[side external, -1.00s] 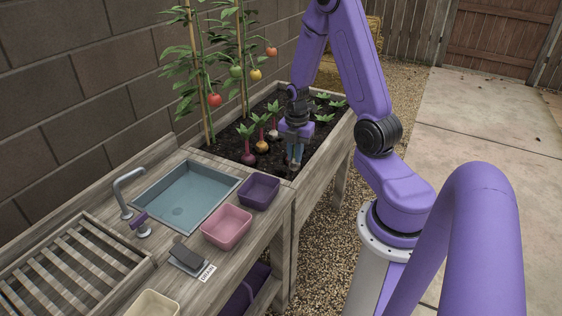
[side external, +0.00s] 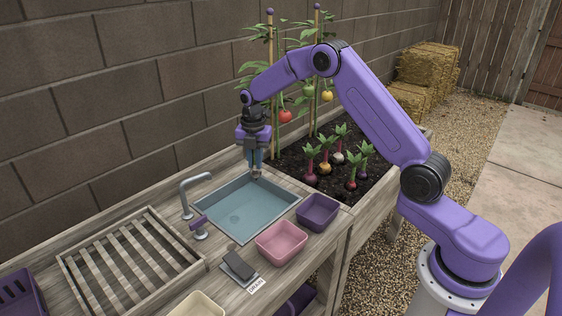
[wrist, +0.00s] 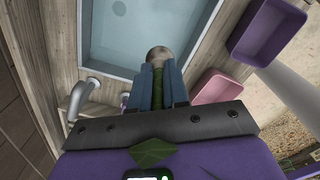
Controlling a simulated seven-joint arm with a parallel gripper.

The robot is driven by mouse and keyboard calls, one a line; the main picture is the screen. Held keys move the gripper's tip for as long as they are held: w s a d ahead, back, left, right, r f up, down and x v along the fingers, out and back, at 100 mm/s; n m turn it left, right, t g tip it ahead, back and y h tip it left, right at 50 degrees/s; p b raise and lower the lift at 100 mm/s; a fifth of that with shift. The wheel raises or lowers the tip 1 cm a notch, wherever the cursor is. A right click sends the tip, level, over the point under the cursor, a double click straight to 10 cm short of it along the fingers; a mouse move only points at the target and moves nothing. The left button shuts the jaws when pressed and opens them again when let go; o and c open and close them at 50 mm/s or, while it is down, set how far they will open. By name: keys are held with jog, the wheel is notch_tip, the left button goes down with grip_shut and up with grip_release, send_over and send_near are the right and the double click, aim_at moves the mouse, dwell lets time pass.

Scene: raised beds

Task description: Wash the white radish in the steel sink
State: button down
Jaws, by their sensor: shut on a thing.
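My gripper (side external: 256,169) is shut on the white radish, fingers pointing down. In the wrist view the pale radish (wrist: 160,57) pokes out past the fingertips, its surface greyish brown in part. Green leaves (wrist: 158,95) run between the fingers, and a leaf shows near the palm. In the side view the radish is small and mostly hidden by the fingers. The steel sink (side external: 246,217) is a blue-grey basin with a pale rim. The radish is over its back right corner area; its exact height above the basin is unclear. The tap (side external: 188,190) with a purple lever stands at the sink's left.
Purple (side external: 318,213) and pink (side external: 281,244) tubs stand in front of the sink. A slatted rack (side external: 130,262) lies at left. A dark block (side external: 239,265) sits beside a "DRAIN" label (side external: 257,287). The planted bed (side external: 290,165) and tomato stakes are behind right.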

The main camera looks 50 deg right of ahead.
jog(key=shift+w+a+r, duration=0.1)
jog(key=shift+w+a, duration=0.3)
jog(key=shift+a, duration=0.25)
jog(key=shift+f, duration=11.3)
jog(key=shift+d, duration=0.1)
jog(key=shift+d, duration=2.35)
jog(key=shift+a, duration=0.15)
jog(key=shift+a, duration=4.9)
